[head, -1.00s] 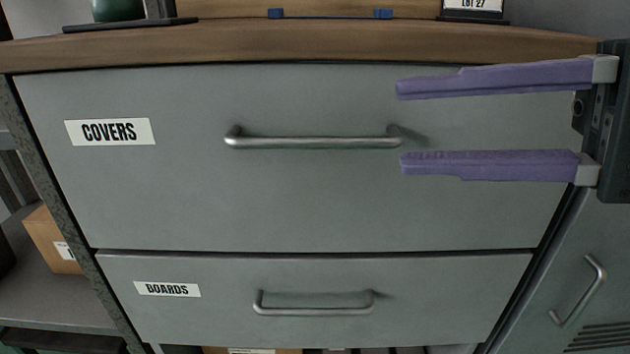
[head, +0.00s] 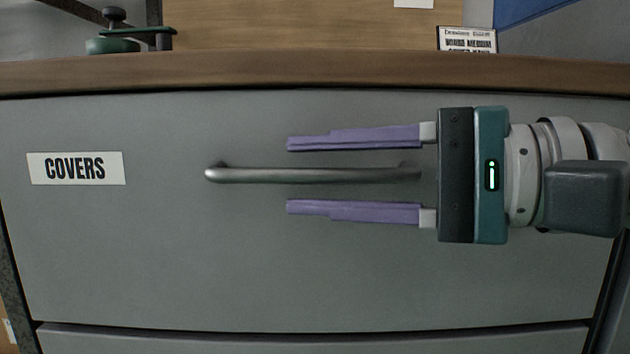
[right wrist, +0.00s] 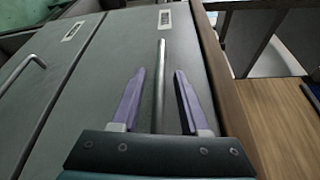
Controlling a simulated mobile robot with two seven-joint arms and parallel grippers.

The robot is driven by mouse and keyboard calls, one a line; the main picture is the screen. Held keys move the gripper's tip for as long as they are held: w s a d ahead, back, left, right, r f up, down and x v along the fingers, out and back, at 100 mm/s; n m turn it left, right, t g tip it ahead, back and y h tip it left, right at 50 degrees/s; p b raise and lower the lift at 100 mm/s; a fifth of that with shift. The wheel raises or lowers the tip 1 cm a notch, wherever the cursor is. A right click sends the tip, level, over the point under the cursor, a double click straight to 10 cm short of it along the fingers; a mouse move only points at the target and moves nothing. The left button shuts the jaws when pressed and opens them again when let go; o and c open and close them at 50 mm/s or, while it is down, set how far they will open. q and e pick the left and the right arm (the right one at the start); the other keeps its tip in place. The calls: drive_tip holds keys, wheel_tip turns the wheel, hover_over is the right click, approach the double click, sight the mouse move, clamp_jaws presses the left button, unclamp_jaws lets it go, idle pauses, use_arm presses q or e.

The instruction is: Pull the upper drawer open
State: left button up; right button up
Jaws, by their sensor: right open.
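The upper drawer (head: 200,270) has a grey front with a "COVERS" label (head: 75,168) at its left and looks shut. Its metal bar handle (head: 260,175) runs level across the middle. My right gripper (head: 288,176) comes in from the right in the head view. Its purple fingers are open, one above and one below the right half of the handle, with gaps on both sides. In the right wrist view the handle (right wrist: 161,70) runs between the two fingers (right wrist: 154,88). Whether the fingers reach behind the bar cannot be told. My left gripper is not seen.
The wooden worktop (head: 300,72) overhangs just above the drawer. A green clamp-like device (head: 115,40) and a small sign (head: 466,40) stand on it. The top of a lower drawer (head: 300,341) shows beneath. The drawer front left of the gripper is free.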

drive_tip(key=shift+w+a, duration=0.1)
drive_tip(key=shift+a, duration=0.2)
clamp_jaws()
idle(1.3)
